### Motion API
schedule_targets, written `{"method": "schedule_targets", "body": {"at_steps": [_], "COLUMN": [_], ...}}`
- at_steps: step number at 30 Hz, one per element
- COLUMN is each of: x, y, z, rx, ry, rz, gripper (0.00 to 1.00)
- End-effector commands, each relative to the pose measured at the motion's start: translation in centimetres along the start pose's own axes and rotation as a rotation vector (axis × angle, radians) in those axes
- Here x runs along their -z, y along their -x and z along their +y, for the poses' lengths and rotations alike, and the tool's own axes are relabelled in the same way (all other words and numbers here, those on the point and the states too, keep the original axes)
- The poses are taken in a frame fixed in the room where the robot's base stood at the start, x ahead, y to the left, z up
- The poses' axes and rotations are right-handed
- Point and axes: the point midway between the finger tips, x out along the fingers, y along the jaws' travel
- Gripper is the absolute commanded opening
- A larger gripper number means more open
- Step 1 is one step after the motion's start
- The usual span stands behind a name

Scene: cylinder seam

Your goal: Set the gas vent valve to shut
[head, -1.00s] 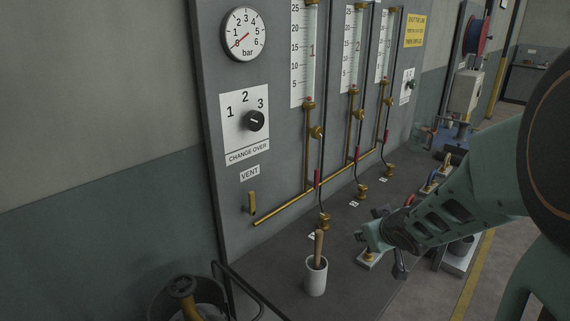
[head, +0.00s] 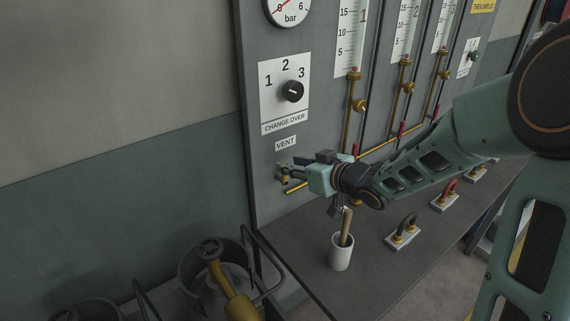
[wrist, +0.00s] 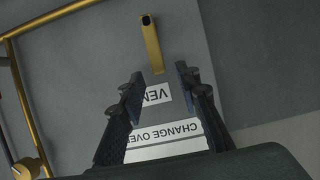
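The vent valve's brass lever (wrist: 152,45) is at the top centre of the wrist view, which shows the panel upside down. It lies along the panel with one end toward the VENT label (wrist: 158,95), so it stands roughly upright below that label. In the head view my gripper (head: 288,172) is at the panel under the VENT label (head: 286,143) and mostly hides the lever.
The change-over knob (head: 291,91) is above. A brass pipe (wrist: 30,115) runs at the left of the wrist view. A white cup (head: 341,253) with a wooden handle stands on the bench below my arm. Cylinders (head: 235,295) and a dark rail (head: 285,262) are at the lower left.

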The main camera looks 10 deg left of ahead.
Motion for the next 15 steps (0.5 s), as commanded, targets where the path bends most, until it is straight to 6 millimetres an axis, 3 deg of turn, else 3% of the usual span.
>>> {"method": "schedule_targets", "body": {"at_steps": [6,15], "x": [0.0,0.0], "y": [-3.0,-4.0], "z": [0.0,0.0], "rx": [0.001,-0.001], "ry": [0.0,0.0], "rz": [-0.001,-0.001], "gripper": [0.3,0.3]}}
